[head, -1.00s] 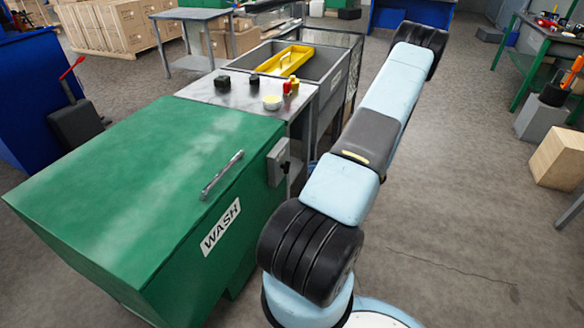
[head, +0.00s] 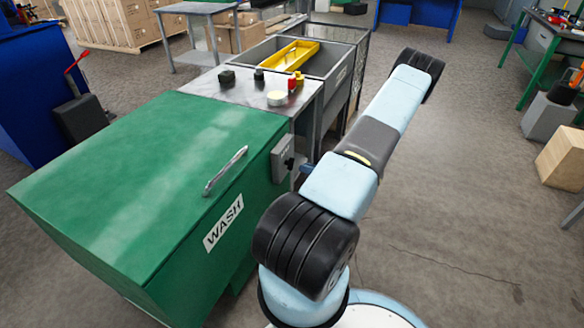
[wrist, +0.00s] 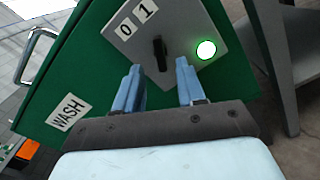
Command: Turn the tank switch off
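The green wash tank (head: 140,165) stands at the left in the head view, with a WASH label and a metal handle. Its grey switch box (head: 283,158) is on the right end. In the wrist view the switch plate (wrist: 187,25) carries 0 and 1 labels, a black switch lever (wrist: 160,52) and a lit green lamp (wrist: 206,50). The lever's upper end points roughly toward the 1. My gripper (wrist: 157,75) is open in front of the plate, its two blue fingers either side of the lever's lower end. I cannot tell whether they touch it.
A metal counter (head: 215,90) beside the tank bears small black blocks, a bowl and small bottles. Behind it is a grey sink with a yellow tray (head: 290,55). A grey post (wrist: 268,65) stands right of the switch plate. The floor at right is mostly open.

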